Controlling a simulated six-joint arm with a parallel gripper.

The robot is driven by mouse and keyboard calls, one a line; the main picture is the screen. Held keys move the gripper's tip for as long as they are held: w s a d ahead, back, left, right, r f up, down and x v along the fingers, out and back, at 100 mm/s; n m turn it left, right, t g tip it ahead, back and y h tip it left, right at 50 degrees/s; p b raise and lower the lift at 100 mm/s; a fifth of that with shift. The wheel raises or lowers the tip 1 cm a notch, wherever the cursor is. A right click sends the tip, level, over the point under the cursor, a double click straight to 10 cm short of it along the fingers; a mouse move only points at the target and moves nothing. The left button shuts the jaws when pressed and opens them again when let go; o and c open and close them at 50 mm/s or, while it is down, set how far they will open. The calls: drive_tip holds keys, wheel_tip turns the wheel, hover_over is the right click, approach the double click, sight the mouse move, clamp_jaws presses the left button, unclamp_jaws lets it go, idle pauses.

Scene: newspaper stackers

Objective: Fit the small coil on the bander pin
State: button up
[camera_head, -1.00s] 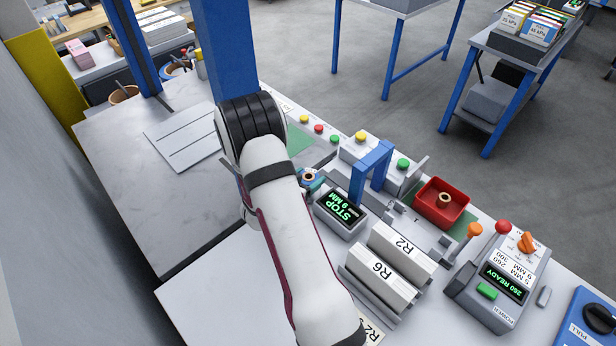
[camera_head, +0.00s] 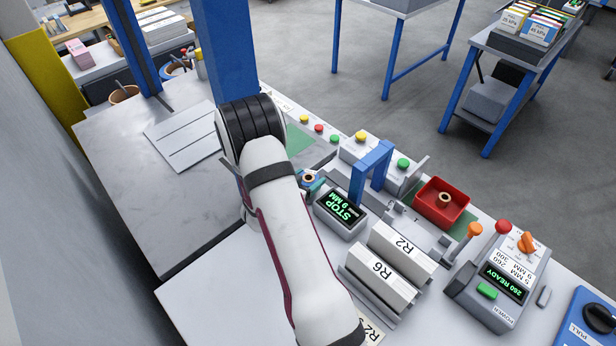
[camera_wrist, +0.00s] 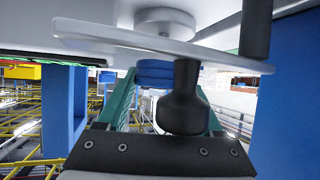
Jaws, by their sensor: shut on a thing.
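My gripper shows its two teal fingers in the wrist view (camera_wrist: 165,100), shut on a blue rounded thing between the tips, which looks like the small coil (camera_wrist: 155,73). In the head view a ring with a brown core (camera_head: 308,177) on blue and teal parts shows beside my arm, which hides most of the gripper. A grey disc (camera_wrist: 120,42) with a dark knobbed post (camera_wrist: 186,100) crosses the wrist view close to the fingers. I cannot tell whether the coil touches it. I cannot make out the bander pin for certain.
A red tray (camera_head: 462,214) holds another brown-cored ring (camera_head: 443,200). A blue arch (camera_head: 372,168) stands behind a display reading STOP 9 MM (camera_head: 342,212). White blocks R2 (camera_head: 404,248) and R6 (camera_head: 380,275) and a control box (camera_head: 500,290) stand nearby. The left bench is mostly clear.

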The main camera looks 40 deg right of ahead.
drive_tip(key=shift+f, duration=0.25)
drive_tip(key=o, duration=1.4)
drive_tip(key=shift+o, duration=0.2)
drive_tip(key=shift+a, duration=0.1)
drive_tip(key=v, duration=1.5)
drive_tip(key=shift+a+r, duration=0.2)
drive_tip(key=shift+a, duration=0.05)
drive_tip(key=shift+s, duration=0.1)
